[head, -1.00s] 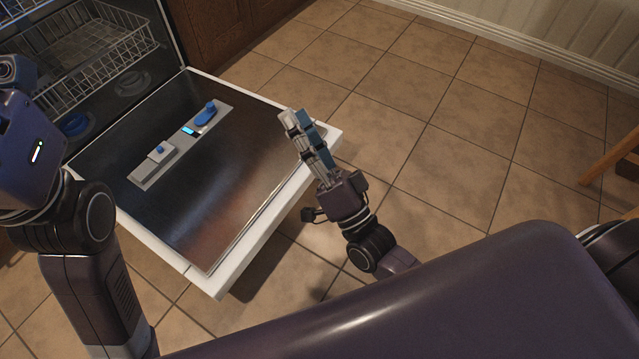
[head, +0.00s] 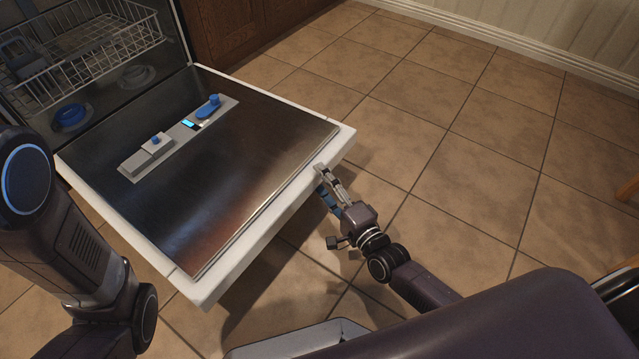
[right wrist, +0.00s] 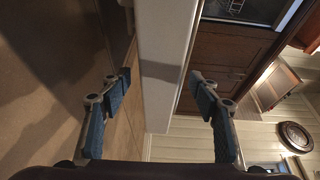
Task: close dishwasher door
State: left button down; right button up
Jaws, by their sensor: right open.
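The dishwasher door (head: 258,165) hangs open, lying nearly flat, with its steel inner face up and a white rim around it. Its white edge also shows in the right wrist view (right wrist: 165,40). My right gripper (head: 321,181) is at the door's outer edge, near the far right corner. In the right wrist view the right gripper (right wrist: 160,82) is open, one finger to each side of the white edge. I cannot tell whether either finger touches it. My left arm shows at the left of the head view, but its gripper is out of frame.
A wire rack (head: 85,50) sits inside the dishwasher (head: 180,35) at the upper left. A detergent dispenser panel (head: 180,138) is set in the door's face. Brown cabinets (head: 240,25) stand beside the dishwasher.

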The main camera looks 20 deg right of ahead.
jog(key=shift+x, duration=0.85)
jog(key=shift+c, duration=0.6)
grip_shut()
